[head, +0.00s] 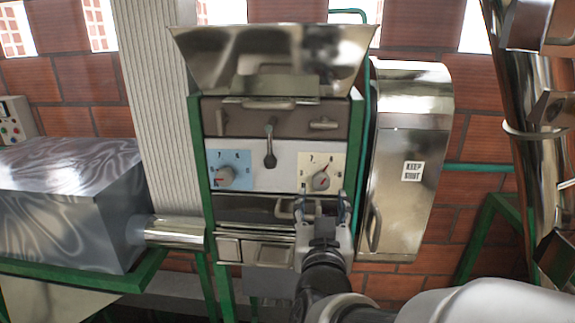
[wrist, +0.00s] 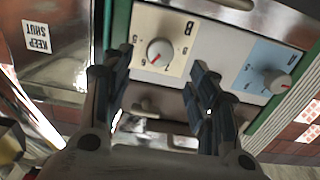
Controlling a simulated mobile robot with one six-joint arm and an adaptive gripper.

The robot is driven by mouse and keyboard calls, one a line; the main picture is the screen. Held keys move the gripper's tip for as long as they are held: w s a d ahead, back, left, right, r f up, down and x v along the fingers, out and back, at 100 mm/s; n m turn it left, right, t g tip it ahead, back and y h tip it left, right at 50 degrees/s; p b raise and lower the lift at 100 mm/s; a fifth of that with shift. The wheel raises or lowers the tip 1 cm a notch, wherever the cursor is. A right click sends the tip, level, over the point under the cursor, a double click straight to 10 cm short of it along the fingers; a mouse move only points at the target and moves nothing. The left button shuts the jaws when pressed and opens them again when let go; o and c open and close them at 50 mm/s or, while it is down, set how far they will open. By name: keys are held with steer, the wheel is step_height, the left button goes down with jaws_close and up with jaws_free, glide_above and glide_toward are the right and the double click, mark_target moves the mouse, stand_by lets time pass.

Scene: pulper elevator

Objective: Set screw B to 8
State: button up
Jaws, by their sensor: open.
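Screw B is the round silver knob (head: 321,180) on the cream dial plate (head: 331,160), the right one of two dials. Its red pointer mark is tilted to the upper right in the head view; the printed numbers are too small to read surely. In the wrist view the scene is upside down, with the knob (wrist: 160,52) between and beyond the fingertips and a large B on the cream plate (wrist: 176,20). My gripper (head: 321,199) is open and empty, its fingers just below the knob in the head view. It also shows in the wrist view (wrist: 160,68), apart from the knob.
A second knob (head: 225,176) sits on a blue dial plate (head: 241,160) to the left. A small lever (head: 270,150) hangs between the plates. A steel cabinet (head: 412,150) stands at the right, beside green frame posts.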

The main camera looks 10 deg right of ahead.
mark_target(321, 185)
steer(key=w, duration=0.3)
steer(key=w+d, duration=0.1)
steer(key=w, duration=0.2)
steer(key=w+d, duration=0.1)
steer(key=w, duration=0.2)
steer(key=shift+w, duration=0.25)
steer(key=shift+c, duration=0.5)
steer(key=c, duration=1)
